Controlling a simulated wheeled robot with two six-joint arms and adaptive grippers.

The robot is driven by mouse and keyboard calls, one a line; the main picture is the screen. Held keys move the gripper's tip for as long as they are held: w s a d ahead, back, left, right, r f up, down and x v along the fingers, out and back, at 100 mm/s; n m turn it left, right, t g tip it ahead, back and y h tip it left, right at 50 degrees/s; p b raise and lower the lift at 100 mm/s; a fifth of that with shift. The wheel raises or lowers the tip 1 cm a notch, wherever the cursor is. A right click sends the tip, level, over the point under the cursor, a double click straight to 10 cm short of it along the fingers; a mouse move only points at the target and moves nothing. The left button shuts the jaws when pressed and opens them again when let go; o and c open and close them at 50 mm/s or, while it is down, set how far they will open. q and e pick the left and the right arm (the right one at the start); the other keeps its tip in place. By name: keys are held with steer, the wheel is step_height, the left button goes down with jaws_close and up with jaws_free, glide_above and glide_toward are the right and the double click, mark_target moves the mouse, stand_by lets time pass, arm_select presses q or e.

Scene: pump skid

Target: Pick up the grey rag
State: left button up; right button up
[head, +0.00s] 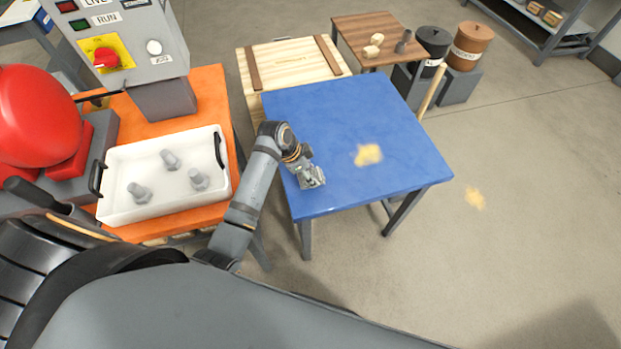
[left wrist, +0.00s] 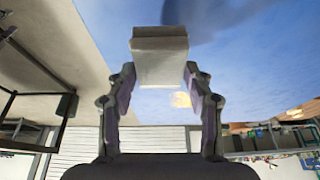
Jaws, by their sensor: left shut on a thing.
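My left gripper (head: 311,176) is over the left front part of the blue table (head: 400,130). In the left wrist view, its fingers (left wrist: 161,85) are shut on the grey rag (left wrist: 160,60), which looks like a folded, pale grey block. The rag sits between the fingertips with the blue surface behind it. In the head view the rag is small and mostly merges with the grey fingers. I cannot tell whether it touches the table. My right gripper is not in view.
A yellow patch (head: 368,154) lies on the blue table, and another (head: 475,197) on the floor. A white tray (head: 120,208) with grey bolts stands on the orange table (head: 205,85) at left. A wooden crate (head: 290,62) and a broom handle (head: 432,90) are behind. The floor at right is open.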

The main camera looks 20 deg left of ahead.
arm_select(q)
steer(key=s+a+r, duration=0.1)
steer(key=s+r, duration=0.8)
steer(key=s, duration=0.4)
steer(key=shift+s+a, duration=0.15)
steer(key=shift+s, duration=0.25)
steer(key=o, duration=0.5)
steer(key=c, duration=0.4)
